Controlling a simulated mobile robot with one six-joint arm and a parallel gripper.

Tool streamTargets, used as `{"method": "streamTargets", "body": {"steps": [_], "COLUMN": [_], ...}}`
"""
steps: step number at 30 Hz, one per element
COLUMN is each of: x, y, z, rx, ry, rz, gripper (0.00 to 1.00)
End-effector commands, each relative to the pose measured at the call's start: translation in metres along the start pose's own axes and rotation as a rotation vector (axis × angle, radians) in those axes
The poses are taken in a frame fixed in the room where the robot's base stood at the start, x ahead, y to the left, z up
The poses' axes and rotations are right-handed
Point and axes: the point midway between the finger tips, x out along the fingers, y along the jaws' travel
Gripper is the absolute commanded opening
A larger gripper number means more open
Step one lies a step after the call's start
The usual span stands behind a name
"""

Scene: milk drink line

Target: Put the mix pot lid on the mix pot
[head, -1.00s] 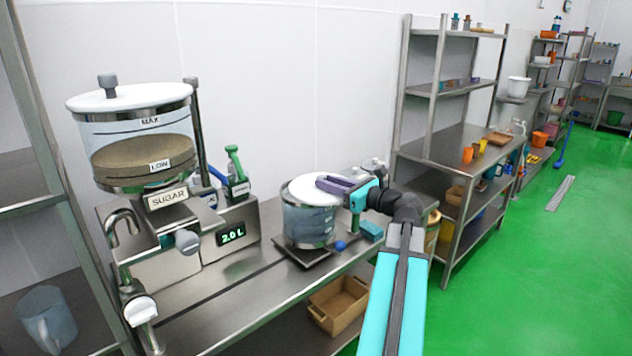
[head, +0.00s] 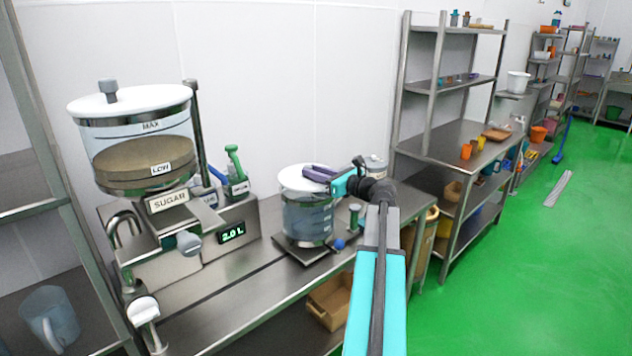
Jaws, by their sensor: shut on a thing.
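The mix pot (head: 307,218) is a clear vessel with volume marks and a steel base, standing on a dark square plate on the steel bench. The white mix pot lid (head: 297,177) is over the pot's mouth. From this angle I cannot tell whether it is fully seated. My gripper (head: 318,173) reaches in from the right, its dark jaws shut over the lid's middle. The jaws hide the lid's grip.
The sugar dispenser (head: 140,150) and its 2.0 L display (head: 232,232) stand left of the pot. A blue ball-topped knob (head: 339,244) is at the plate's right. A steel shelf (head: 455,130) stands to the right.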

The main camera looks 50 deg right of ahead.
Motion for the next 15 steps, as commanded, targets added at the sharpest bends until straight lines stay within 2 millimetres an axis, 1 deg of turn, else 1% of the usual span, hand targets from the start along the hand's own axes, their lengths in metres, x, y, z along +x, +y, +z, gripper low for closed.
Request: {"method": "streamTargets", "body": {"steps": [4,7,15], "x": [0.0,0.0,0.002], "y": [0.0,0.001,0.001], "z": [-0.001,-0.005,-0.027], "rx": [0.0,0.002,0.002], "ry": [-0.001,0.0,0.0], "rz": [0.0,0.001,0.001], "gripper": [0.0,0.0,0.0]}}
